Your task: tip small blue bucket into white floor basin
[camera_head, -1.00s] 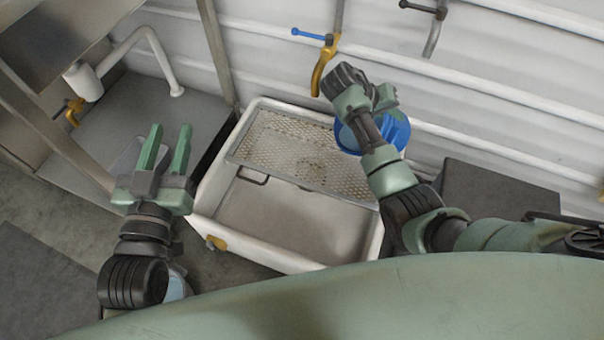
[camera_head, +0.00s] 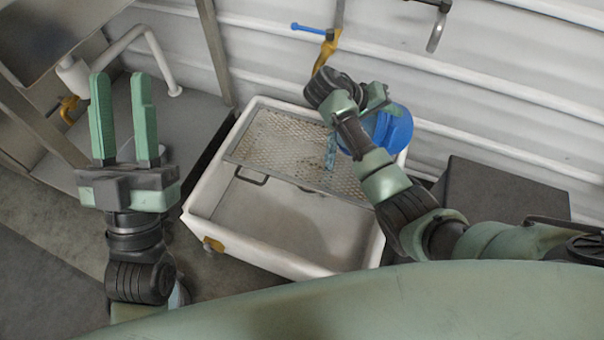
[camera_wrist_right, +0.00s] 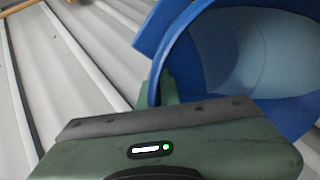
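The small blue bucket (camera_head: 394,128) is tilted over the right back part of the white floor basin (camera_head: 205,190). A bluish stream (camera_head: 331,150) falls from it onto the perforated tray (camera_head: 285,140) across the back of the basin. My right gripper (camera_head: 378,100) is at the bucket's rim and seems shut on it; its fingertips are mostly hidden. The right wrist view shows the bucket (camera_wrist_right: 185,65) with pale liquid inside, and a green finger against its wall. My left gripper (camera_head: 124,115) is open and empty, left of the basin.
A white pipe (camera_head: 150,45) and a metal frame stand at the left. A dark box (camera_head: 500,195) stands right of the basin.

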